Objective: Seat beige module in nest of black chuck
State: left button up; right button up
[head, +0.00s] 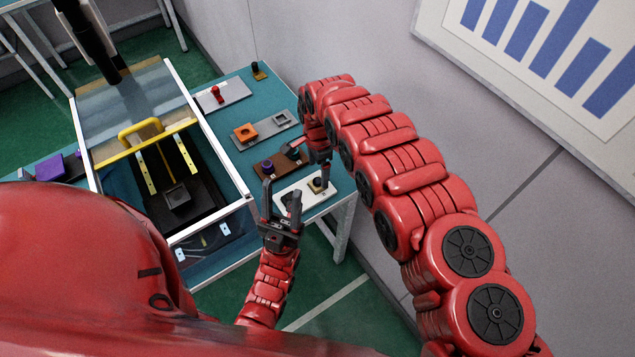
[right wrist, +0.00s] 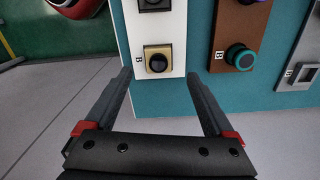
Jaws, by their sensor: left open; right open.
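The beige module (right wrist: 158,60) is a square beige-gold block with a round black knob, on the near end of a white plate (right wrist: 152,100) in the right wrist view. The module also shows small in the head view (head: 318,185). My right gripper (right wrist: 158,74) is open, its fingers to either side of the module in the picture; contact cannot be told. My left gripper (head: 281,194) is open and empty, in front of the white plate. The black chuck (head: 158,213) sits inside the white-framed fixture at the left, with a grey square nest (head: 176,195) on it.
A yellow handle (head: 141,128) crosses the fixture, whose white frame (head: 205,125) rises beside the plates. A brown plate (head: 284,163) carries purple and teal modules. A grey plate holds an orange module (head: 245,132); another plate has a red one (head: 216,93).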

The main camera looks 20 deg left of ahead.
aim_at(318, 181)
jog(key=shift+s+f+p, duration=0.2)
jog(key=shift+f+p, duration=0.5)
jog(key=shift+f, duration=0.5)
jog(key=shift+f+b, duration=0.45)
jog(key=shift+f, duration=0.8)
grip_shut()
